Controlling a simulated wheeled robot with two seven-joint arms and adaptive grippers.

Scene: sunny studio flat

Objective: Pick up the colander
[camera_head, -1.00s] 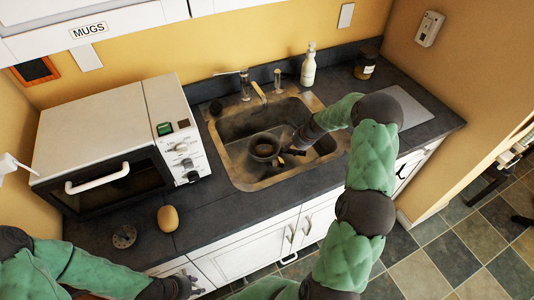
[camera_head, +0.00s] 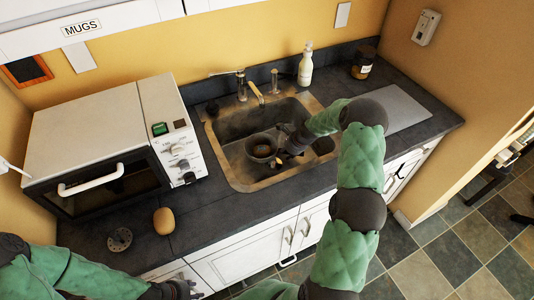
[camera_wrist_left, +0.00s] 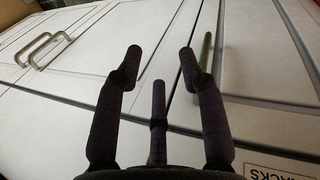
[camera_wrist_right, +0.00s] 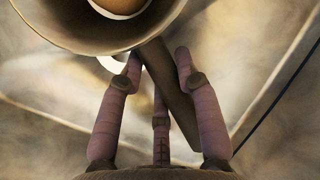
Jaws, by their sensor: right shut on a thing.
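The colander (camera_head: 261,149) looks like a dark, round, deep vessel with a straight handle, in the sink. No holes can be made out. Something orange-brown lies inside its rim, cut off in the right wrist view (camera_wrist_right: 85,40). My right gripper (camera_head: 288,146) is to the right of the vessel, inside the sink. In the right wrist view its fingers (camera_wrist_right: 158,68) are shut on the handle (camera_wrist_right: 172,95), which runs slantwise between them. Whether the colander's base touches the sink floor cannot be told. My left gripper (camera_wrist_left: 160,55) is open and empty in front of the white cabinet doors.
The steel sink (camera_head: 232,180) has a tap (camera_head: 257,93) behind it. A white microwave (camera_head: 95,130) stands left. A brown roundish object (camera_head: 163,221) and a grey holed disc (camera_head: 119,239) lie on the front counter. A white bottle (camera_head: 305,65) and a jar (camera_head: 363,62) stand behind right.

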